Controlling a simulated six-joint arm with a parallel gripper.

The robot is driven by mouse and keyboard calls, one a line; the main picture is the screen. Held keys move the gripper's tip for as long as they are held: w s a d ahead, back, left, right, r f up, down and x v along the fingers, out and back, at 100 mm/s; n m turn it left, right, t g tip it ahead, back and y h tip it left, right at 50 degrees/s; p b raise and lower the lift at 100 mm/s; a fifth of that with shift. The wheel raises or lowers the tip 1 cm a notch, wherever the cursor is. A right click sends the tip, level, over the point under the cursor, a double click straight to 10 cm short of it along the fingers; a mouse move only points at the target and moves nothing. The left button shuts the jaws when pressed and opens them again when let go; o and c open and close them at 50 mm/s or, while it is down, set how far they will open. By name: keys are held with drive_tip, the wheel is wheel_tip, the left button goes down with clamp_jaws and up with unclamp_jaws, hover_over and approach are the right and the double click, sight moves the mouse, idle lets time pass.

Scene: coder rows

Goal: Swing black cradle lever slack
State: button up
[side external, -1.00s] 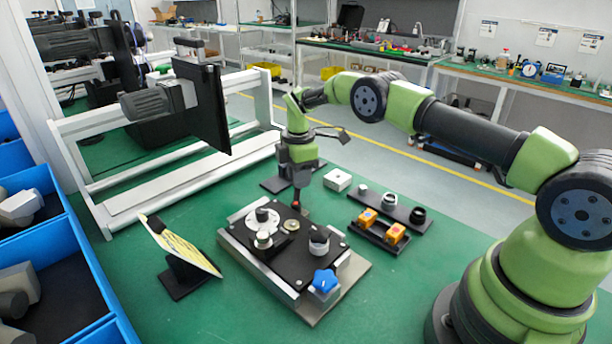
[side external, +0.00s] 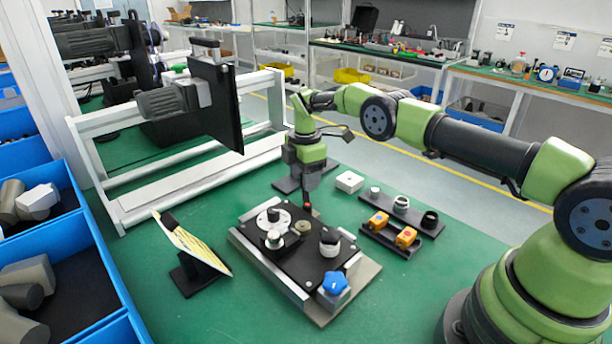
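The cradle fixture (side external: 375,272) is a metal base with a black top plate (side external: 295,262) on the green bench. It carries a white disc with a black knob (side external: 273,215), a silver-topped post (side external: 273,239), a small brass-coloured disc (side external: 303,228), a black-and-silver cylinder (side external: 330,243) and a blue star knob (side external: 335,282). I cannot clearly pick out which part is the black lever. My gripper (side external: 307,203) points down at the plate's far edge, just behind the brass disc. A small red spot shows at its tip. Its fingers are too small to tell open from shut.
Right of the fixture stand a black rack of cylinders (side external: 402,212), orange blocks (side external: 406,237) and a white block (side external: 349,181). A yellow sheet on a stand (side external: 195,243) is at the left. Blue bins (side external: 85,225) line the left edge. The front bench is clear.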

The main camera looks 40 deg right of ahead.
drive_tip(key=shift+d, duration=0.1)
wheel_tip(320, 180, up, 10)
drive_tip(key=shift+f, duration=0.1)
idle(0.5)
wheel_tip(320, 180, up, 12)
drive_tip(key=f+m+t, duration=0.1)
drive_tip(key=m+t, duration=0.1)
drive_tip(key=m, duration=0.2)
hover_over(306, 196)
drive_tip(key=s+a+r+m+t, duration=0.25)
drive_tip(key=s+r+m, duration=0.25)
drive_tip(key=s+r, duration=0.4)
drive_tip(key=s+a+f+m+t+y, duration=0.1)
drive_tip(key=s+m, duration=0.4)
drive_tip(key=s, duration=0.4)
drive_tip(key=s+a+f+m+t+y, duration=0.1)
drive_tip(key=s+m, duration=0.4)
drive_tip(key=s, duration=0.5)
drive_tip(key=shift+a+f+t, duration=0.35)
drive_tip(key=shift+a+f, duration=0.05)
drive_tip(key=shift+a, duration=0.4)
